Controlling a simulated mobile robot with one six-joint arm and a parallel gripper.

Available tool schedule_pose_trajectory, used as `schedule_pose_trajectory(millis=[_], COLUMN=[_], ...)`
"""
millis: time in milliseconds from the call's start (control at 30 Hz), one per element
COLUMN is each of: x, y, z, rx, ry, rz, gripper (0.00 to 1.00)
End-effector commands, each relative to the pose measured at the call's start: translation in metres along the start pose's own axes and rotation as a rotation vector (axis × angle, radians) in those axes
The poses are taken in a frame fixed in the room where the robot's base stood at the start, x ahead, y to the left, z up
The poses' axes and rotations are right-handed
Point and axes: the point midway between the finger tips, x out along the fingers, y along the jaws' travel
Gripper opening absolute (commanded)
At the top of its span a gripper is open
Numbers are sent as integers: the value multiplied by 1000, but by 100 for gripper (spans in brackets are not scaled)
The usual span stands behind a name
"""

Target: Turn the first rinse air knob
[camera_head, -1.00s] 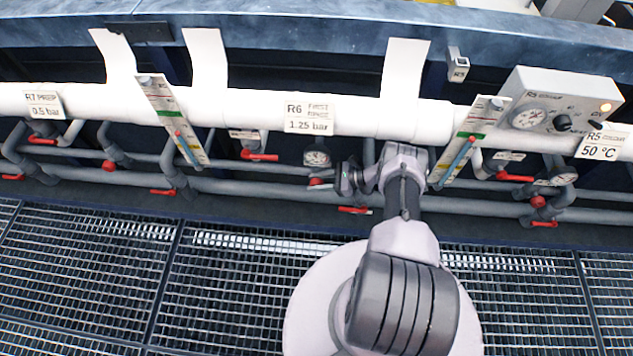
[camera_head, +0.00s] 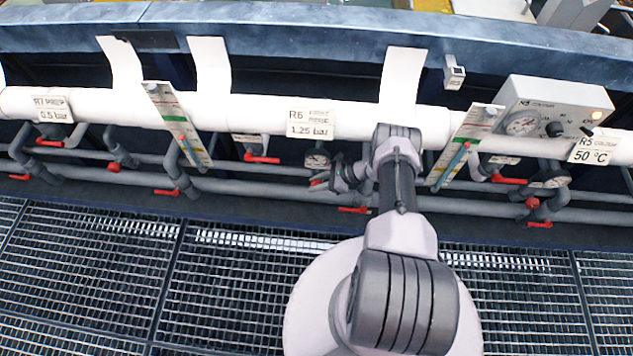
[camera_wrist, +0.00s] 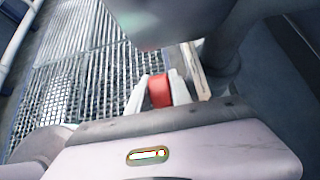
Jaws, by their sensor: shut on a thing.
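The R6 FIRST RINSE label (camera_head: 310,123), reading 1.25 bar, hangs on the white pipe. Below it is a round pressure gauge (camera_head: 317,160). The red air knob sits just under the gauge and is mostly hidden by my gripper (camera_head: 322,183) in the head view. In the wrist view the red knob (camera_wrist: 160,91) shows between the two pale fingers of my gripper (camera_wrist: 158,92), which is shut on it. The gauge's needle is too small to read. The knob's turn angle cannot be told.
Red-handled valves (camera_head: 262,159) sit along the grey pipes on both sides. Sloped flowmeter panels (camera_head: 178,125) stand left and right of R6. A grey R5 control box (camera_head: 555,105) is at right. Metal floor grating (camera_head: 90,270) lies in front.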

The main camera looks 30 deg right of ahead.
Motion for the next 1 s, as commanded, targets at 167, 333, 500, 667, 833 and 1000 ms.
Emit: schedule_pose_trajectory(millis=[167, 333, 500, 667, 833, 1000], x=[0, 0, 2, 5, -50, -78], y=[0, 0, 0, 0, -2, -2], z=[1, 1, -3, -13, -13, -19], rx=[1, 0, 1, 2, 0, -6], ry=[-3, -3, -38, -244, -279, -275], rz=[0, 0, 0, -4, -5, 3], gripper=[35, 35, 35, 35, 35, 35])
